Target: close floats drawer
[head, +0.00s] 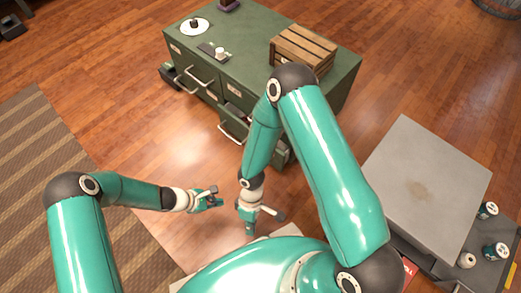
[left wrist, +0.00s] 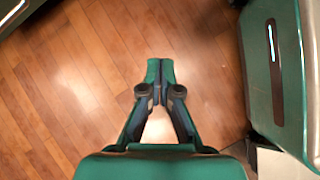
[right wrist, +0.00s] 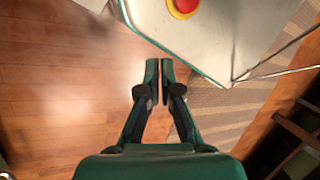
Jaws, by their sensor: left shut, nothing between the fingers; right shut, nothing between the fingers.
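A green drawer cabinet (head: 240,65) stands at the upper middle of the head view. Its front has several drawers with metal handles and small labels too small to read. A drawer (head: 232,132) in the right column seems to stand out from the front; my right arm hides part of it, and I cannot tell which is the floats drawer. My left gripper (head: 217,202) is shut and empty over the floor, in front of the cabinet and apart from it. My right gripper (head: 250,228) is shut and empty, lower and close to my body. Both show shut fingers in the left wrist (left wrist: 160,72) and right wrist (right wrist: 166,72) views.
On the cabinet are a wooden crate (head: 304,50), a white plate (head: 195,26) and a small white cup (head: 221,53). A striped rug (head: 40,160) lies left. The wooden floor before the cabinet is clear.

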